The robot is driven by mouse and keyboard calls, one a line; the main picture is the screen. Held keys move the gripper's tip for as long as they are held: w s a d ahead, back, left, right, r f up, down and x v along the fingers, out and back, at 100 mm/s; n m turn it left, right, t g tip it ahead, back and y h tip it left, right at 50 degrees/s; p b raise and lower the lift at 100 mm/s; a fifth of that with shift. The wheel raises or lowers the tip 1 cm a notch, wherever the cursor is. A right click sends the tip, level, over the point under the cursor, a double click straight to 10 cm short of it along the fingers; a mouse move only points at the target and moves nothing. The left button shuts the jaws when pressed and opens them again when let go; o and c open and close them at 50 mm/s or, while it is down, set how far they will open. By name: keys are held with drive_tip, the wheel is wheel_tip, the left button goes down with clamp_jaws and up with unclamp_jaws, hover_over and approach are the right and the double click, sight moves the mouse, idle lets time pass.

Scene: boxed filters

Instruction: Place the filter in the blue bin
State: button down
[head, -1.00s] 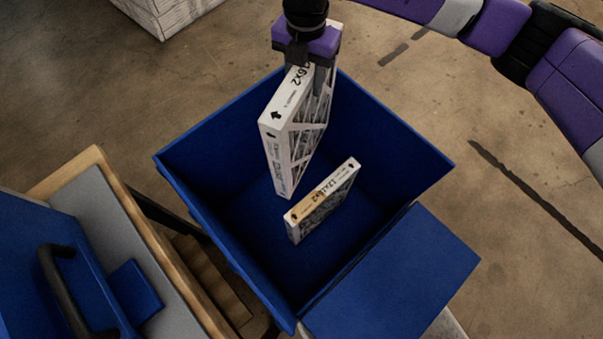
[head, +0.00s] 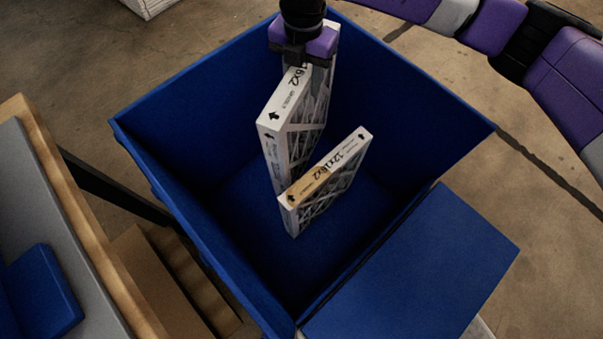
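The blue bin (head: 400,85) stands open in the middle of the head view. My gripper (head: 301,60), purple and black, is over the bin's far part and is shut on the top end of a white-framed filter (head: 290,100). This filter hangs upright inside the bin's opening, its lower end hidden behind another filter. That second filter (head: 325,178), marked 12x16x2, stands tilted inside the bin, nearer to the camera. Whether the two filters touch, I cannot tell.
A blue flap (head: 425,265) spreads out from the bin's near right side. A wood-edged table (head: 60,190) with a blue object (head: 45,290) on it stands at the left. Brown slatted wood (head: 180,280) lies low between table and bin.

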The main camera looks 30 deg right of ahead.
sight(302, 124)
wheel_tip(302, 124, down, 22)
drive_tip(key=b, duration=0.7)
drive_tip(key=shift+b, duration=0.4)
drive_tip(key=shift+f, duration=0.1)
drive_tip(key=c, duration=0.8)
unclamp_jaws()
drive_tip(key=shift+c, duration=0.2)
wheel_tip(302, 124, up, 12)
drive_tip(key=p, duration=0.5)
